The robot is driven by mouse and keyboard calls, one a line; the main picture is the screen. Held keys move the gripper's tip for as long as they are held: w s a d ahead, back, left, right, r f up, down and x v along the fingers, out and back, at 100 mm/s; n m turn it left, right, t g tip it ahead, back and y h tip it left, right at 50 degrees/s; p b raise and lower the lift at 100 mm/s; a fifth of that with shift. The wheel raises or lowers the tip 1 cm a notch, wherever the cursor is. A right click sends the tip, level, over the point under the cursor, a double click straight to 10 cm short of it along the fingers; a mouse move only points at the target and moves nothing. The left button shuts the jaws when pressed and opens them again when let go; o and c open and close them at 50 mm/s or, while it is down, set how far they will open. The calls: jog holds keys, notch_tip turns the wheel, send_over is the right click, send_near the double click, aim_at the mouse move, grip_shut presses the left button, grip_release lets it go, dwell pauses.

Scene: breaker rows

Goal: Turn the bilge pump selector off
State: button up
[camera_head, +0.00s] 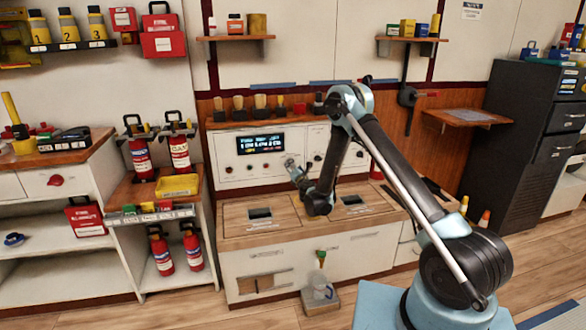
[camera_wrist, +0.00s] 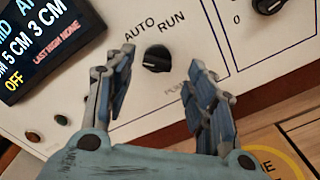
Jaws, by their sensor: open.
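A black rotary knob (camera_wrist: 157,58) sits on the white panel face in the wrist view, with AUTO and RUN printed above it. Lettering under it is partly hidden, so I cannot read its full name. I cannot tell which mark the knob points to. My gripper (camera_wrist: 162,72) is open, with one finger to the left and one to the right of the knob, and holds nothing. In the head view my gripper (camera_head: 293,168) is at the front of the white control panel (camera_head: 235,172), and it hides that part of the panel.
A lit display (camera_wrist: 45,40) left of the knob shows OFF in yellow; it also shows in the head view (camera_head: 261,142). A second black knob (camera_wrist: 268,5) is at the upper right. The wooden counter (camera_head: 235,229) lies below the panel. A row of handled items stands on top.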

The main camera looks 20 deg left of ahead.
jog(key=shift+v, duration=1.95)
